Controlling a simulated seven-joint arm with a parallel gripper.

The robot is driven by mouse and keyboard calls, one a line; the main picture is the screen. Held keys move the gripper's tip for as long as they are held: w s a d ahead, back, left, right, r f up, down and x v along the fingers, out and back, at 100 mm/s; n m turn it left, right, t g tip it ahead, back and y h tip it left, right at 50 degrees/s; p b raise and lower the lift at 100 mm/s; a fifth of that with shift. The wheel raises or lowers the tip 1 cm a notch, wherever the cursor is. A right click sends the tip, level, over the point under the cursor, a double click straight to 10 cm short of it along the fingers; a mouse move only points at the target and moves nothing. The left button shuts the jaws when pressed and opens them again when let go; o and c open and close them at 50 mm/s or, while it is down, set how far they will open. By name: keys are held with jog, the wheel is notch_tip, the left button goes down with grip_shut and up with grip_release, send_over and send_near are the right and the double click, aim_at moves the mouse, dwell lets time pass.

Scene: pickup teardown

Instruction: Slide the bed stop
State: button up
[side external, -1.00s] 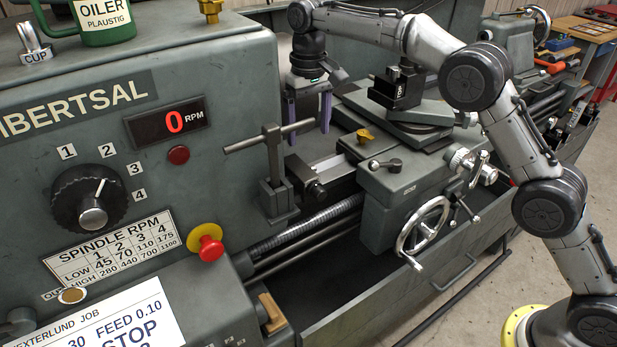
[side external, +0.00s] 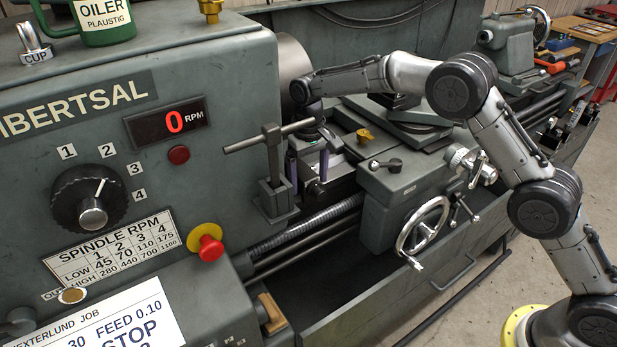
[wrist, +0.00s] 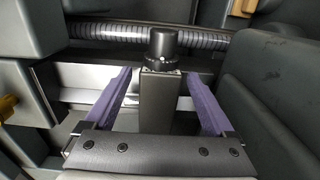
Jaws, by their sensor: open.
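The bed stop (wrist: 158,98) is a narrow dark block with a round black knob (wrist: 163,45) at its front end. In the wrist view it lies between the two purple fingers of my gripper (wrist: 160,78). The fingers are open, one on each side, with a visible gap to the block on both sides. In the side view my gripper (side external: 308,172) is down at the bed, and the black knob of the stop (side external: 315,189) shows low between the fingers. The rear of the stop is mostly hidden there by my gripper.
A T-handled post (side external: 272,165) stands close left of my gripper in the side view. The carriage with its handwheel (side external: 422,228) is to the right, and the headstock (side external: 225,100) is to the left. The ridged leadscrew (side external: 318,222) runs in front, below the stop.

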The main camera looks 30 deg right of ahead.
grip_shut()
dwell(0.5)
